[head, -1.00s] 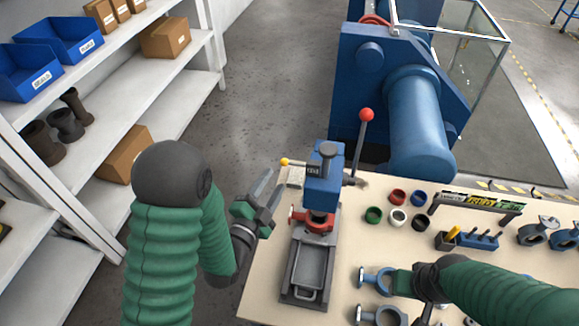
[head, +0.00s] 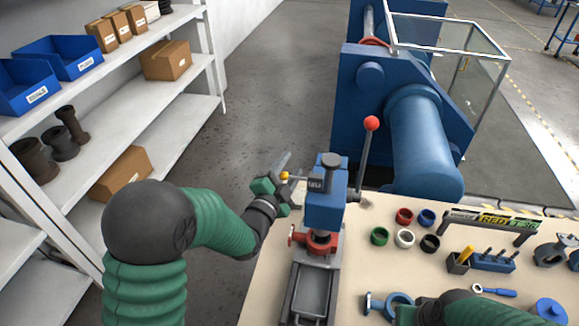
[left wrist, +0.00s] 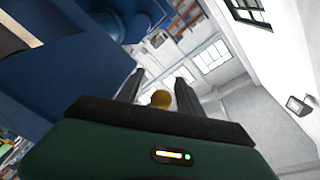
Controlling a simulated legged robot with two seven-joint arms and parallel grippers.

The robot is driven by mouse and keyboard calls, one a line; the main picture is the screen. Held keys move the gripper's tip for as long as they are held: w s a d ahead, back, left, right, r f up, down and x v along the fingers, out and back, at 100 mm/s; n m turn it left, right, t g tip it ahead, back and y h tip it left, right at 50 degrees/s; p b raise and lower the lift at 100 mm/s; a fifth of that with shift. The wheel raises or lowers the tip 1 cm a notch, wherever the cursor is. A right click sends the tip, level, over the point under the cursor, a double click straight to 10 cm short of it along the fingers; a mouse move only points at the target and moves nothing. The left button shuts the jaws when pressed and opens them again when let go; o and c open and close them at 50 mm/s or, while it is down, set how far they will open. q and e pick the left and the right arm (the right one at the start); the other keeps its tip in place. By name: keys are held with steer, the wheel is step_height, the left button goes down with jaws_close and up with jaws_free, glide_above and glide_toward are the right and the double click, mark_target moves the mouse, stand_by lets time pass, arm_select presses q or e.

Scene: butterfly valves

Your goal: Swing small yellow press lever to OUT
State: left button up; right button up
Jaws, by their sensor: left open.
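The small yellow-knobbed lever (head: 285,175) sticks out to the left from the head of the blue bench press (head: 325,208). My left gripper (head: 290,168) is beside the press head, its open fingers around the yellow knob. In the left wrist view the yellow knob (left wrist: 161,99) sits between the two dark fingers, with gaps on both sides. Any OUT marking is too small to read. My right gripper (head: 405,314) shows only in part at the bottom edge, and its fingers are hidden.
A red-knobbed lever (head: 371,124) rises at the press's right. Coloured rings (head: 404,238), a tool holder (head: 480,260) and valve parts (head: 390,304) lie on the bench (head: 262,290). A large blue machine (head: 425,145) stands behind. Shelves (head: 150,110) are at left.

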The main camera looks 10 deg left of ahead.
arm_select(q)
steer(key=shift+s, duration=0.1)
jaws_close()
stand_by(1.3)
